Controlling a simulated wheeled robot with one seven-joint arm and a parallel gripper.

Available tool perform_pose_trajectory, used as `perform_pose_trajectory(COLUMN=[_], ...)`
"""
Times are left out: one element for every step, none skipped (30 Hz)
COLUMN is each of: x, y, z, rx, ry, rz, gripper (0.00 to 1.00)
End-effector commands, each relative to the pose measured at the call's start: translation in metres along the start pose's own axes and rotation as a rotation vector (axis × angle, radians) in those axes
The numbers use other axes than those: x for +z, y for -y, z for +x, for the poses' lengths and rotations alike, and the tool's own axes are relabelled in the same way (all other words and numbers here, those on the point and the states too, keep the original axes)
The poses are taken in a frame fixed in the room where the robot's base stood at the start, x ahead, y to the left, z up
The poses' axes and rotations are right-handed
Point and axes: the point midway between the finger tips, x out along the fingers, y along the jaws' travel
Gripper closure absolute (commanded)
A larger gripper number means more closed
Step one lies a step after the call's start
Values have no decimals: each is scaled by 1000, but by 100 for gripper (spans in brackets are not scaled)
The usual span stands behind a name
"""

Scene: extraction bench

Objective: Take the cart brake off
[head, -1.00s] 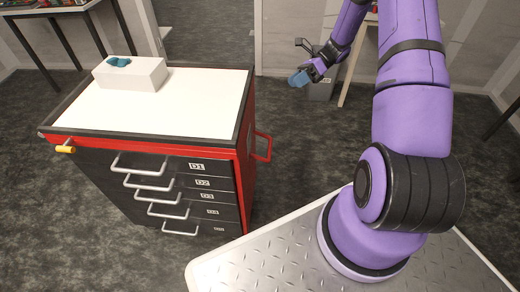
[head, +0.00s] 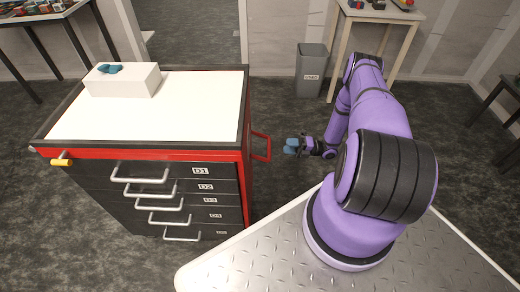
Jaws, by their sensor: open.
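The cart (head: 242,165) is red and black with a white top and stands at the left of the head view. A short lever with a yellow grip (head: 62,162) sticks out at its front left corner; it may be the brake, but the view does not confirm it. A red side handle (head: 262,147) is on the cart's right side. My gripper (head: 289,146), with blue fingertips, is open and empty just right of that handle, apart from it. It is far from the yellow lever, on the opposite side of the cart.
A white box (head: 122,82) with a blue item (head: 110,69) sits on the cart top. Drawers with grey pulls face front. A grey bin (head: 311,75) and a small table (head: 378,14) stand behind. Bare floor lies between the cart and the bin.

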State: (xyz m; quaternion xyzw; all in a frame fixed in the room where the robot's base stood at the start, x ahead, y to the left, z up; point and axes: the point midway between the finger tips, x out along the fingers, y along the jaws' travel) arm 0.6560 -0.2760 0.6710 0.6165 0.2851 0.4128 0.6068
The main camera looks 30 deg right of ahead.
Motion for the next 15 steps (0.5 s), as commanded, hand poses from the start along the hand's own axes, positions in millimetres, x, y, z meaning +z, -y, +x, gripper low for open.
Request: perform_pose_trajectory(x=[-6,-8,-11,-12,-13,-14,-14,-15,-14,-14,-14,-14,-14,-13,-13], y=[9,13,17,19,21,23,23,24,24,24,23,23,23,22,22], z=[-3,-4,-6,-7,-7,-8,-7,-6,-4,-1,2,7,12,16,23], rx=[11,16,21,24,27,29,30,31,32,32,32,32,32,32,32], ry=[24,36,48,55,60,65,67,68,69,68,68,67,66,65,65], rz=[22,34,47,54,59,63,66,67,68,68,68,68,69,69,69], gripper=[56,56,56,56,56,56,56,56,56,56,56,56,56,56,56])
